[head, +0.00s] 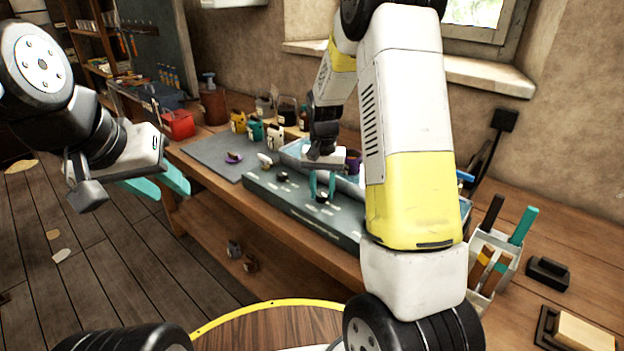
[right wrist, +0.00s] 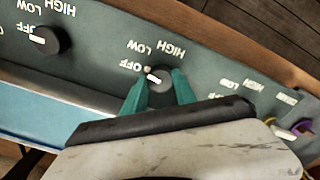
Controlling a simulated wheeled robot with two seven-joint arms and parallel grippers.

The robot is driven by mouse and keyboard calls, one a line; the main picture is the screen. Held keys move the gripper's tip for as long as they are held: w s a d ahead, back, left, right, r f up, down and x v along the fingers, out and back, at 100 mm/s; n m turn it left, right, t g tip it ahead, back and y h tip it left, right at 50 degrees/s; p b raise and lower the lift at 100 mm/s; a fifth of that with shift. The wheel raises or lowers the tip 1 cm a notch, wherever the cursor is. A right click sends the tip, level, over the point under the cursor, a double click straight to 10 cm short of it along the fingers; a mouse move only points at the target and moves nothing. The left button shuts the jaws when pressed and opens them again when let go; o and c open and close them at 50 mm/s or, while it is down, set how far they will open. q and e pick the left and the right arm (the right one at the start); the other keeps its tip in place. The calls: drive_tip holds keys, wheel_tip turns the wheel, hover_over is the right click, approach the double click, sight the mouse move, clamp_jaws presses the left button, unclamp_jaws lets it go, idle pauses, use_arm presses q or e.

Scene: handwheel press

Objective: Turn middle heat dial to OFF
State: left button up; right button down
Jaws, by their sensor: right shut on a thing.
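The dark green heat panel (head: 305,212) lies along the front of the workbench. The middle heat dial (right wrist: 160,80) is a black knob with a white pointer, between HIGH, LOW and OFF labels. Its pointer sits on the side facing OFF; I cannot tell whether it lines up exactly. My right gripper (head: 321,186) is shut on this dial, its teal fingers on either side of the knob in the right wrist view (right wrist: 160,92). My left gripper (head: 160,186) is open and empty, left of the bench, away from the panel.
Another dial (right wrist: 48,40) shows in the right wrist view, and one (head: 283,176) left of my right gripper in the head view. Small jugs (head: 276,136) stand behind the panel. A tool holder (head: 492,262) stands at right. A grey mat (head: 212,152) lies at left.

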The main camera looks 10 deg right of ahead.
sight(322, 193)
drive_tip(key=shift+r+n, duration=0.1)
drive_tip(key=shift+n, duration=0.9)
drive_tip(key=c, duration=1)
unclamp_jaws()
drive_tip(key=shift+r, duration=3.85)
